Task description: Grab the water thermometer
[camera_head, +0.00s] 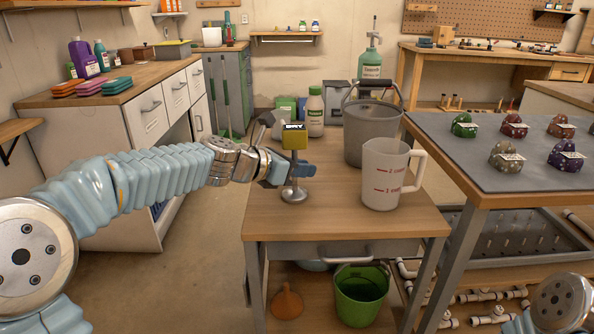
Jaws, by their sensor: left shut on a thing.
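The water thermometer (295,137) has a yellow head with a small display at its top. It is upright over the wooden table, and a round metal base shows below it. My left gripper (286,168) comes in from the left and is shut on the thermometer below its yellow head. The fingers hide part of the stem. I cannot tell whether the base touches the tabletop. My right gripper is out of view; only a part of my right arm shows at the lower right.
A measuring jug (385,175) and a grey bucket (372,132) stand right of the thermometer. Bottles (315,112) stand behind it. A grey-topped table (470,170) with several colored objects is at the right. The table's front left (265,222) is clear. A green bucket (361,297) is below.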

